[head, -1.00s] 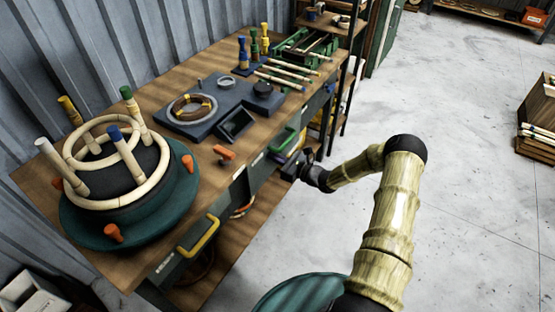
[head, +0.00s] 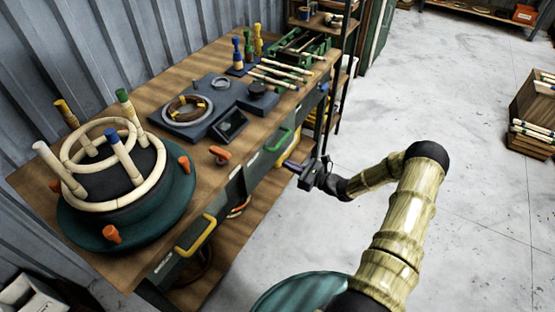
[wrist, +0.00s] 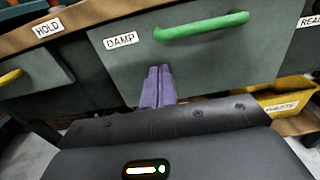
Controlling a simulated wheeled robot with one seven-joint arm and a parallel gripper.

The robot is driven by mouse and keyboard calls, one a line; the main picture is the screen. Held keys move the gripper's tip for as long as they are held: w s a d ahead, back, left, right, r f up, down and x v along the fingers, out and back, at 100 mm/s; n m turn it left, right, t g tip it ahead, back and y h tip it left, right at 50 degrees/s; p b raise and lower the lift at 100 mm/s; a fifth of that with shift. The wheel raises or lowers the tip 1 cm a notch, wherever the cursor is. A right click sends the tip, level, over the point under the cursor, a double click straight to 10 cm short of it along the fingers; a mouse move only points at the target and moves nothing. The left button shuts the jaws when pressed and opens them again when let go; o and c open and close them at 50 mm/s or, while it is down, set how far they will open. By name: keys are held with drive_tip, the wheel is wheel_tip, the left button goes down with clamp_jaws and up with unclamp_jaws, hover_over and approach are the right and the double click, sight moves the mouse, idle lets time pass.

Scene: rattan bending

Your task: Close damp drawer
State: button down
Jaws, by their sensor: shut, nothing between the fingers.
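The damp drawer has a dark grey-green front (wrist: 215,62) with a white DAMP label and a green handle (wrist: 200,25). The green handle also shows in the head view (head: 278,139). The front sits close under the wooden bench top and looks shut or nearly shut. My gripper (wrist: 158,70) has its two purple fingers together and empty, pointing at the drawer front just below the handle. In the head view my gripper (head: 289,164) is just to the right of the drawer front, with a small gap apparent.
The HOLD drawer (wrist: 35,62) with a yellow handle (head: 195,236) is to the left. A drawer labelled READ-something (wrist: 304,45) is at the right, its label cut off. A yellow bin (wrist: 290,95) sits below. Open concrete floor (head: 450,110) lies right of the bench.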

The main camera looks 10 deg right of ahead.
drive_tip(key=v, duration=0.5)
drive_tip(key=shift+s+d, duration=0.25)
drive_tip(key=shift+s, duration=0.05)
